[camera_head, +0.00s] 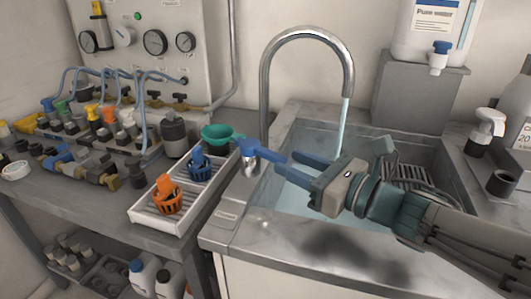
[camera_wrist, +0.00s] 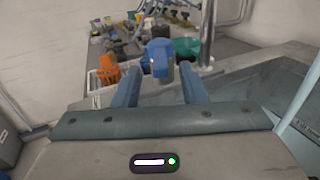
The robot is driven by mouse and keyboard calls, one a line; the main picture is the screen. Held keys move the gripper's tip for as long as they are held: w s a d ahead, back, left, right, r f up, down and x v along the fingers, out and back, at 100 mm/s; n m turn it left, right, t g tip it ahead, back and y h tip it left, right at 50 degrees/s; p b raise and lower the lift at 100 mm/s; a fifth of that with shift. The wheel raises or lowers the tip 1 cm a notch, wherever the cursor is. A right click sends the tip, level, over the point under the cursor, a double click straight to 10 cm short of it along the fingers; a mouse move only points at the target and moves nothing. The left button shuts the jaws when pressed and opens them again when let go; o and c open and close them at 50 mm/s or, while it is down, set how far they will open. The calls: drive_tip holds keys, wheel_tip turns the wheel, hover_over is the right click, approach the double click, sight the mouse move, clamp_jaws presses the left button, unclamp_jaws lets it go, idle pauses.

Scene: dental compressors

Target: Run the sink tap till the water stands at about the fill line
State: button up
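The curved silver tap (camera_head: 306,34) stands behind the sink, and a stream of water (camera_head: 342,126) falls from its spout. The tap's blue lever (camera_head: 262,152) sits on a short silver post (camera_head: 250,166) at the sink's left rim. It also shows in the wrist view (camera_wrist: 159,55), between and beyond the fingertips. My gripper (camera_head: 285,163) is open, its two blue fingers apart and pointing at the lever. Whether they touch it I cannot tell.
Left of the sink, a white tray (camera_head: 147,213) holds an orange basket (camera_head: 168,198) and a blue one (camera_head: 202,168). A green funnel (camera_head: 218,132) stands behind.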

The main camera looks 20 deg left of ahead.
sight(258, 148)
drive_tip(key=x, duration=0.7)
drive_tip(key=shift+w+a, duration=0.1)
drive_tip(key=shift+a, duration=0.1)
